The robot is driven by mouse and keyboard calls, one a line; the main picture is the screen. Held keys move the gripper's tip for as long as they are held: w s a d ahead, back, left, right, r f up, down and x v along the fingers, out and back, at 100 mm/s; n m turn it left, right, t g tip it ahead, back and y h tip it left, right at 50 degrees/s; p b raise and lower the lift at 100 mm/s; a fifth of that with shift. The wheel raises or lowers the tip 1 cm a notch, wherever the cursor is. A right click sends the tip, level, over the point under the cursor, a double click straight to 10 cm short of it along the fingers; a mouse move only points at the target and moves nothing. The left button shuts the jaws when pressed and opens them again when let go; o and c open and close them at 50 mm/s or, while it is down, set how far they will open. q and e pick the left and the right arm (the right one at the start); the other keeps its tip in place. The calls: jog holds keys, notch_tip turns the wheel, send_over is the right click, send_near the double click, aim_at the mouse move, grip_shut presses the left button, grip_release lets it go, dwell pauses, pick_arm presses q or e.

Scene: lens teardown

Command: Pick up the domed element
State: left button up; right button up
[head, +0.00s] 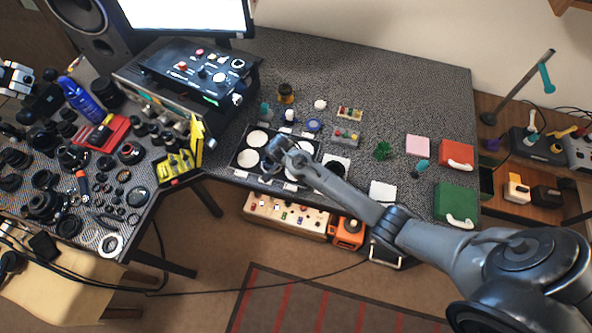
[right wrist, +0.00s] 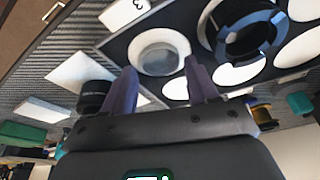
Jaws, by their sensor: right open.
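In the right wrist view a pale, translucent round piece that looks like the domed element (right wrist: 161,52) sits on a white circle of a dark tray (right wrist: 196,48). My right gripper (right wrist: 160,68) is open and empty, its two fingers apart on either side of that piece in the picture. I cannot tell the height between them. In the head view my right gripper (head: 276,150) is over the dark tray (head: 236,163) and hides part of it; I cannot make out the domed element there.
A black ring part (right wrist: 245,35) lies on the neighbouring circle, close to the right finger. A black cylinder (right wrist: 95,96) stands near the left finger. A numbered card (right wrist: 124,12) lies at the tray's edge. Red (head: 456,155) and green (head: 456,203) boxes stand to the right.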

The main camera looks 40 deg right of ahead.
jog(key=shift+x, duration=1.1)
jog(key=shift+c, duration=0.4)
jog(key=c, duration=0.6)
jog(key=shift+r, duration=0.1)
